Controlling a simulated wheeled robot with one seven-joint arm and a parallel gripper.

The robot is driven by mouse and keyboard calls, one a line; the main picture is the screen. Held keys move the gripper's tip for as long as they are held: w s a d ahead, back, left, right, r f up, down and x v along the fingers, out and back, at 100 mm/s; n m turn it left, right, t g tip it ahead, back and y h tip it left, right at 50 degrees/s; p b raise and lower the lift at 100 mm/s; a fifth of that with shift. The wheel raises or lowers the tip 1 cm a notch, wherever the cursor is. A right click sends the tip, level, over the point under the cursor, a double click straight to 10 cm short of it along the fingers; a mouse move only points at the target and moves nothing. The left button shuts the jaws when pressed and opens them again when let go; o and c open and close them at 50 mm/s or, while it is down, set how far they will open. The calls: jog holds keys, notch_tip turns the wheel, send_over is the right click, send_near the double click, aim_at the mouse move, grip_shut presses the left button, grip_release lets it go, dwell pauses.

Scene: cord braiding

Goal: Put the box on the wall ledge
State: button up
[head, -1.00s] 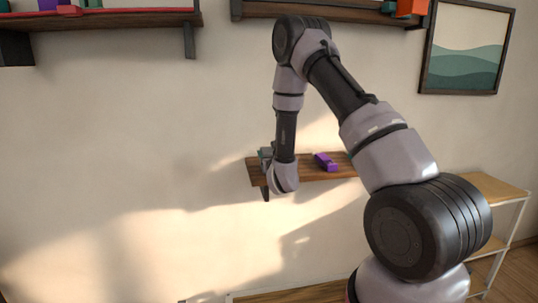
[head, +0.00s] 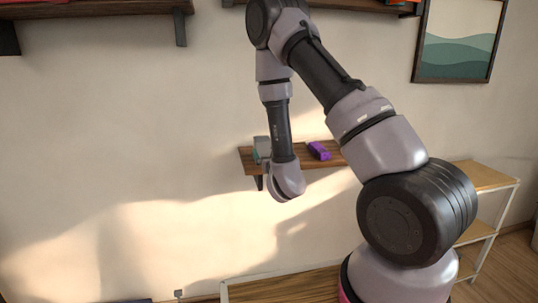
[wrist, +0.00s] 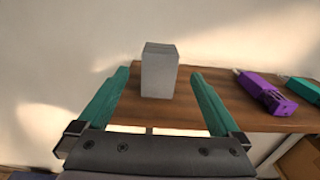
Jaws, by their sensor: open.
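The box (wrist: 159,72) is light grey and stands upright on the left part of the brown wooden wall ledge (wrist: 215,115) in the wrist view. In the head view, part of the grey box (head: 262,148) shows at the left end of the ledge (head: 248,160), partly behind my arm. My gripper (wrist: 160,76) is open, with its two teal fingers apart on either side and the box beyond and between them. I see no finger touching the box. In the head view the fingers are hidden behind my wrist.
A purple object (wrist: 266,94) lies on the ledge to the right of the box, with a teal-ended object (wrist: 304,88) farther right. Upper shelves (head: 100,8) hang above. A low wooden shelf unit (head: 480,176) stands at the right, under a framed picture (head: 458,42).

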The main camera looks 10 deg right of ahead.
jog(key=s+d+r+m+g+h, duration=0.1)
jog(key=d+r+m+g, duration=0.15)
jog(key=r+m, duration=0.7)
jog(key=s+d+r+m+g, duration=0.2)
jog(key=d+r+m, duration=0.3)
jog(key=m, duration=0.8)
jog(key=s+a+r+m+g+y, duration=0.1)
jog(key=s+r+m+g, duration=0.2)
jog(key=s+m, duration=0.6)
jog(key=s+r+m+g+y, duration=0.2)
jog(key=s+r+m, duration=0.6)
jog(key=s, duration=0.9)
jog(key=shift+s+a+m+g, duration=0.35)
jog(key=shift+g, duration=0.3)
